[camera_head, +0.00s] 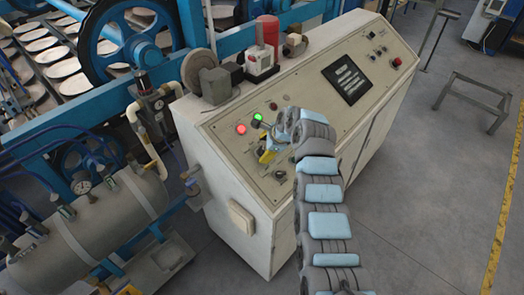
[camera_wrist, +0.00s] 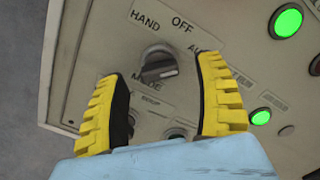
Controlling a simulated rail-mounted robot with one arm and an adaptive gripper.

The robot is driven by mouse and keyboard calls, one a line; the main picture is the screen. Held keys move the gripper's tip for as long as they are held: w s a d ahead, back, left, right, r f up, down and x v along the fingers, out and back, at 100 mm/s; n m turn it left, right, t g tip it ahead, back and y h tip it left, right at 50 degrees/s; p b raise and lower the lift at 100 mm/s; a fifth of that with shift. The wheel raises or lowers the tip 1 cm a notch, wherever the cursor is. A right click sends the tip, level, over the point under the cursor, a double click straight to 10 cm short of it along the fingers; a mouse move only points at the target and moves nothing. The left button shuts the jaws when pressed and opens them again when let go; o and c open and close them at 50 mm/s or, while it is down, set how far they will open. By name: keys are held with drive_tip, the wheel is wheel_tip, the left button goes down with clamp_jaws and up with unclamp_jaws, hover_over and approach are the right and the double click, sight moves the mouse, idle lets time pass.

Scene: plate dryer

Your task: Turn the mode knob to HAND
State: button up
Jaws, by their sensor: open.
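The mode knob (camera_wrist: 158,64) is a dark grey rotary knob on the cream panel in the wrist view. HAND is printed at its upper left, OFF above it, a partly covered label starting AU at its right, and MODE below. Its grip bar lies roughly across the picture; I cannot tell for sure which label it points at. My gripper (camera_wrist: 162,72) is open, with one yellow ribbed finger on each side of the knob, apart from it. In the head view my gripper (camera_head: 268,153) is close to the console's lower left face and covers part of it.
The console (camera_head: 235,215) also carries a dark screen (camera_head: 348,79), a red lamp (camera_head: 241,129) and a green lamp (camera_head: 256,117). In the wrist view, lit green buttons (camera_wrist: 287,21) sit right of the right finger. A tank with pipes (camera_head: 90,225) stands left; the floor at right is mostly clear.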

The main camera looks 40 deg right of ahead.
drive_tip(key=shift+x, duration=0.95)
drive_tip(key=shift+a+f, duration=0.1)
drive_tip(key=shift+f, duration=0.05)
drive_tip(key=c, duration=1.2)
